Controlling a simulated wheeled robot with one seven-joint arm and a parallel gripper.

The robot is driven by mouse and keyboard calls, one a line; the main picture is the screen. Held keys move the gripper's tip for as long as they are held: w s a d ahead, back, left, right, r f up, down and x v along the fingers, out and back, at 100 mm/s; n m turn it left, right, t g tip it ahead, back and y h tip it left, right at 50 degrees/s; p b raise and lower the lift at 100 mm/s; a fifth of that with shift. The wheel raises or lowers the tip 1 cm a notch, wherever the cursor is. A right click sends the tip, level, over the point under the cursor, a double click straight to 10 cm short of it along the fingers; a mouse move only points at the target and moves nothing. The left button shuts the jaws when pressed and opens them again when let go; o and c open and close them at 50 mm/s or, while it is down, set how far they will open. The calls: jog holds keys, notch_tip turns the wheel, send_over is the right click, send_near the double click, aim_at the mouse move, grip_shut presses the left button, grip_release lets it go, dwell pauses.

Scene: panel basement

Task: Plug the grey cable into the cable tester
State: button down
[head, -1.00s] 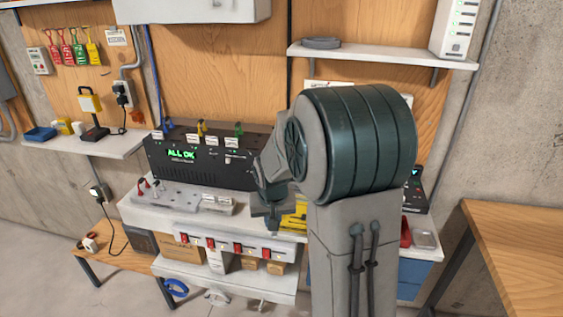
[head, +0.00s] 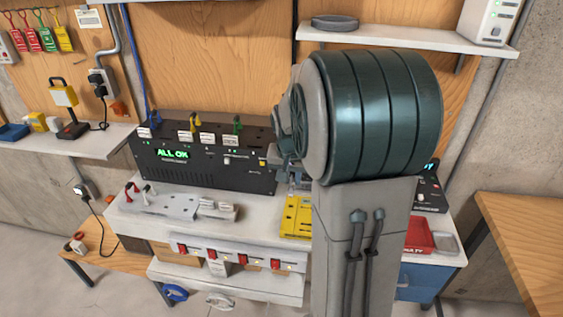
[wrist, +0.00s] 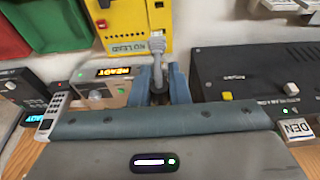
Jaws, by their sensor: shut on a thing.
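The yellow cable tester (wrist: 122,24) is at the top of the wrist view, with a display reading "NO LEAD". It also shows on the workbench in the head view (head: 296,216), partly behind my arm. My gripper (wrist: 159,77) is shut on the grey cable (wrist: 158,72), between its two blue-grey fingers. The cable's pale plug (wrist: 157,43) points at the tester and overlaps its near edge in the picture. I cannot tell whether it touches a socket. In the head view my arm hides most of the gripper and the cable.
A black box (head: 200,167) reading "ALL OK" stands left of my arm. A black box (wrist: 255,85) lies close on the right in the wrist view. A lit "READY" device (wrist: 113,72) is left of the fingers. A red tray (head: 418,236) is at the bench's right.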

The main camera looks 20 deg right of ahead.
jog(key=shift+w+f, duration=0.1)
jog(key=shift+w, duration=0.45)
jog(key=b, duration=0.6)
send_over(290, 209)
jog(key=f, duration=0.8)
jog(key=shift+s+a, duration=0.15)
jog(key=shift+s, duration=0.1)
jog(key=shift+s, duration=0.1)
jog(key=shift+f+b, duration=1.05)
jog(key=shift+b, duration=0.5)
dwell(2.8)
dwell(0.4)
jog(key=c, duration=0.9)
grip_release()
